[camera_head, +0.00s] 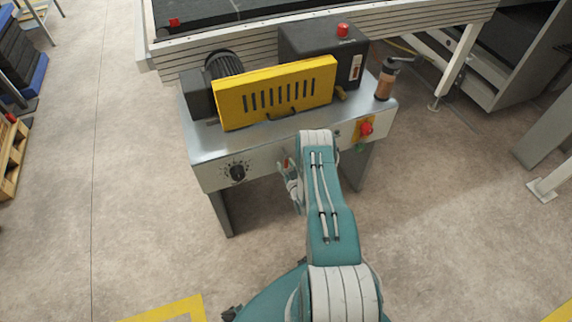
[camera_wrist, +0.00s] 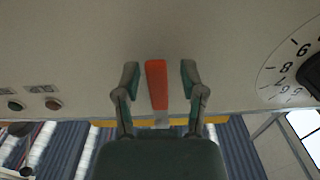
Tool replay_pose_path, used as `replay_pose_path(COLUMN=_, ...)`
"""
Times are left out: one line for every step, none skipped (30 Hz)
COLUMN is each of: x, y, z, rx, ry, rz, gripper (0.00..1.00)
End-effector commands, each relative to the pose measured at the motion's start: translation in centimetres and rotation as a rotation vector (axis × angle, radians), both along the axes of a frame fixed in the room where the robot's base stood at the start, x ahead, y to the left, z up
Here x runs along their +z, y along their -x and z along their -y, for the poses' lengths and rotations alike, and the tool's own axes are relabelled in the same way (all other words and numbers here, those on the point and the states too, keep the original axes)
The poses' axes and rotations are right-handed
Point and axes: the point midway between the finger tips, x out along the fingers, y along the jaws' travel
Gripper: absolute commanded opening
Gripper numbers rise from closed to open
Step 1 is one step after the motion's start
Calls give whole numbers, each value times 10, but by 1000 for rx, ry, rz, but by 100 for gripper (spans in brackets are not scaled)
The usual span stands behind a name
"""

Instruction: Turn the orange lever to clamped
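The orange lever (camera_wrist: 157,85) shows in the wrist view as a short orange bar against the light front panel. My gripper (camera_wrist: 160,78) is open, with one dark finger on each side of the lever. Gaps show between the lever and both fingers, so it does not look gripped. In the head view my gripper (camera_head: 291,186) is at the machine's front panel, partly hidden by my arm. A small bit of orange-red, likely the lever (camera_head: 286,163), shows beside it. I cannot read any clamped marking.
The front panel holds a black numbered dial (camera_head: 237,172) left of my gripper and a red switch (camera_head: 366,128) to the right. A yellow guard (camera_head: 275,92), a black box (camera_head: 320,50) and a crank handle (camera_head: 385,82) stand on top.

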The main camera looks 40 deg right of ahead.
Motion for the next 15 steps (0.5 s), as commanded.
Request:
replay_pose_path(x=1, y=0, z=0, rx=-1, ry=1, rz=2, gripper=59)
replay_pose_path(x=1, y=0, z=1, rx=-1, ry=1, rz=2, gripper=59)
replay_pose_path(x=1, y=0, z=1, rx=-1, ry=2, rz=3, gripper=59)
replay_pose_path(x=1, y=0, z=1, rx=-1, ry=2, rz=3, gripper=59)
replay_pose_path(x=1, y=0, z=1, rx=-1, ry=2, rz=3, gripper=59)
replay_pose_path(x=2, y=0, z=1, rx=-1, ry=2, rz=4, gripper=59)
replay_pose_path(x=2, y=0, z=1, rx=-2, ry=2, rz=4, gripper=59)
replay_pose_path(x=2, y=0, z=1, rx=-2, ry=2, rz=4, gripper=59)
replay_pose_path(x=2, y=1, z=1, rx=-2, ry=2, rz=4, gripper=59)
replay_pose_path(x=2, y=2, z=1, rx=-2, ry=2, rz=4, gripper=59)
replay_pose_path(x=2, y=4, z=1, rx=-2, ry=2, rz=4, gripper=59)
replay_pose_path(x=1, y=8, z=0, rx=-3, ry=2, rz=4, gripper=59)
replay_pose_path(x=1, y=11, z=-1, rx=-3, ry=1, rz=3, gripper=59)
replay_pose_path(x=1, y=16, z=-2, rx=-4, ry=0, rz=2, gripper=59)
replay_pose_path(x=1, y=23, z=-3, rx=-5, ry=0, rz=2, gripper=59)
